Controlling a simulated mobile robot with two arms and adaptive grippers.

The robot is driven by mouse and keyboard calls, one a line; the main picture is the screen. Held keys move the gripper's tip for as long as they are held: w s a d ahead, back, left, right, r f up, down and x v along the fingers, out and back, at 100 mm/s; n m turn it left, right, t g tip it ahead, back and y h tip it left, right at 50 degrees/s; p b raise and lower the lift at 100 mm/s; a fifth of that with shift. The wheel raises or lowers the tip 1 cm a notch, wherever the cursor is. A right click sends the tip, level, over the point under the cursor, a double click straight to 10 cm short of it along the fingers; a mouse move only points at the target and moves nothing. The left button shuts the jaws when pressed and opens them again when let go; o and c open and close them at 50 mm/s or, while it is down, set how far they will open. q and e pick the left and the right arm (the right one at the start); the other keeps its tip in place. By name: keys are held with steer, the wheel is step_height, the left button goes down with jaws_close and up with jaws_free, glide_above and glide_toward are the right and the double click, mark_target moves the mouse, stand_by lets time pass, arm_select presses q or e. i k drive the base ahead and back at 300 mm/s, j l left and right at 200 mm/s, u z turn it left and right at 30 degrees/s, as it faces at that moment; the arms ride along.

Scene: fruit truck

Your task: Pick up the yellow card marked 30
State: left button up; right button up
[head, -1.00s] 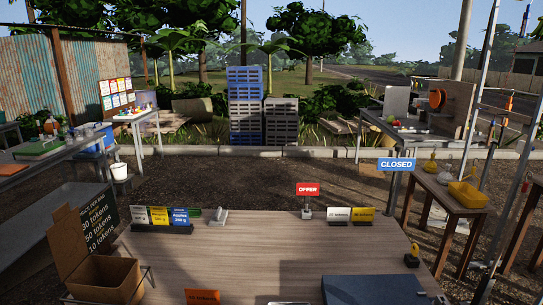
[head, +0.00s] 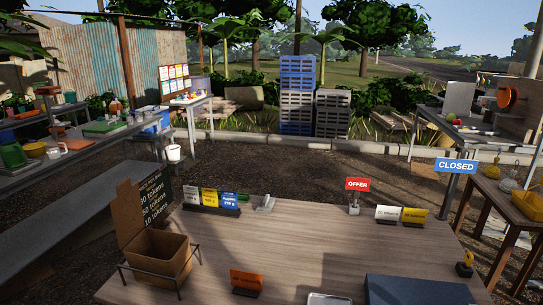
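A yellow card (head: 414,215) stands on the right part of the wooden table, beside a white card (head: 387,213). Another yellow card (head: 210,198) stands in a dark holder at the back left of the table, between a white card (head: 193,195) and a blue card (head: 230,201). The print on both yellow cards is too small to read for sure, so I cannot tell which one is marked 30. Neither of my grippers is in view.
The wooden table (head: 300,245) has a clear middle. On it are an open cardboard box (head: 158,255), an orange card (head: 246,280), a red OFFER sign (head: 357,184) and a dark blue flat box (head: 415,290). A CLOSED sign (head: 455,165) stands behind at the right.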

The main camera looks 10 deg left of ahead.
mark_target(412, 218)
steer(key=i+l+u, duration=0.1)
steer(key=u, duration=0.35)
steer(key=i+l+u, duration=0.2)
steer(key=u, duration=0.3)
steer(key=i+l+u, duration=0.2)
steer(key=u, duration=0.25)
steer(key=z, duration=2.6)
steer(key=i+l+z, duration=0.25)
steer(key=l, duration=0.3)
steer(key=i+l+z, duration=0.2)
steer(key=l, duration=0.3)
steer(key=i+l+z, duration=0.25)
steer(key=l, duration=0.2)
steer(key=i+l+z, duration=0.2)
steer(key=i+l, duration=0.1)
steer(key=l, duration=0.1)
